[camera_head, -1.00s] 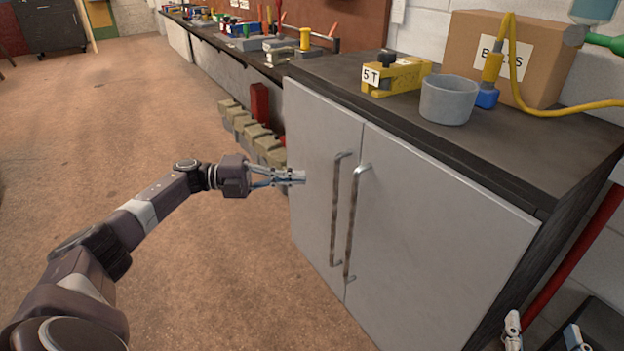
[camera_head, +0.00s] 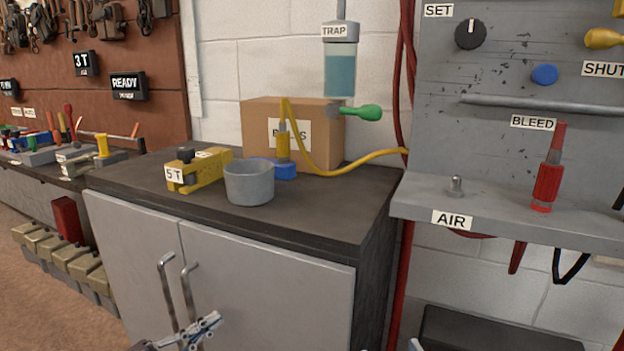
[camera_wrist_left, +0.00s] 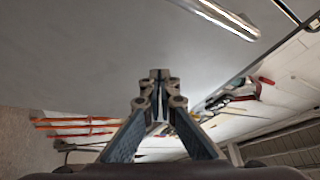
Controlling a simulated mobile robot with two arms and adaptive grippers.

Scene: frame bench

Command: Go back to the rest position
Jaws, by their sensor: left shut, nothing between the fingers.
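My left gripper (camera_head: 212,320) is at the bottom of the head view, in front of the grey cabinet (camera_head: 270,285) and overlapping the lower part of its door handles (camera_head: 168,290). Its fingers are together and empty. In the left wrist view the fingertips (camera_wrist_left: 158,76) meet in the middle, with a pale grey surface beyond and a metal bar (camera_wrist_left: 218,17) at the top. Of my right gripper only a small pale tip (camera_head: 415,345) shows at the bottom edge; the rest is out of frame. Both cabinet doors look closed.
On the dark cabinet top stand a yellow 5T block (camera_head: 205,172), a grey cup (camera_head: 249,187) and a cardboard box (camera_head: 325,125). To the right is a grey panel with an AIR shelf (camera_head: 480,222). Red hoses run down between cabinet and panel.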

